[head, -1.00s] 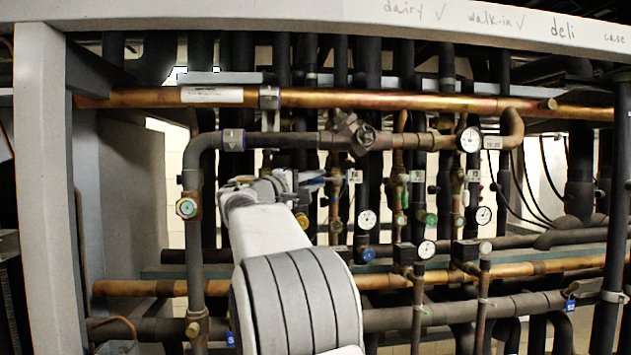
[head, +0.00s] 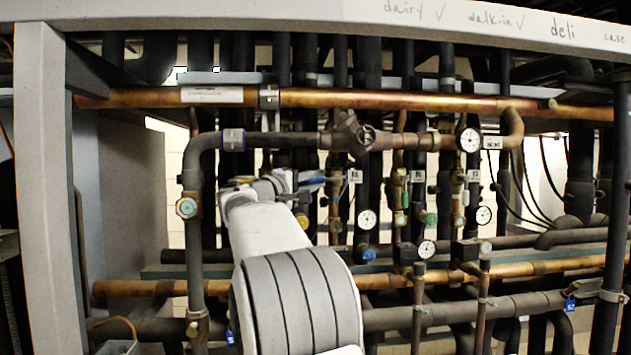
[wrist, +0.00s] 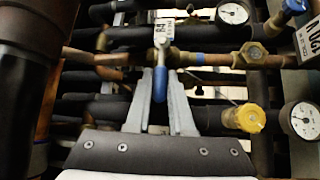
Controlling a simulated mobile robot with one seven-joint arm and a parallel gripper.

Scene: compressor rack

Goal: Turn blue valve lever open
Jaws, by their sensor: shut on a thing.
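The blue valve lever (wrist: 160,84) hangs down from its valve (wrist: 163,42) on a copper pipe in the wrist view. Its blue sleeve lies between the two light grey fingers of my gripper (wrist: 161,76), which is shut on it. The sleeve's lower end shows between the fingers. In the head view my gripper is small and partly hidden by my own arm, among the pipes left of centre. A bit of blue (head: 312,175) shows there, but the lever's angle cannot be told from that view.
Dark vertical pipes and valves crowd around my gripper. A yellow knob (wrist: 250,118) and a gauge (wrist: 304,120) are to the right in the wrist view. A thick dark pipe (wrist: 35,60) is close on the left. A copper pipe (head: 400,103) crosses above in the head view.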

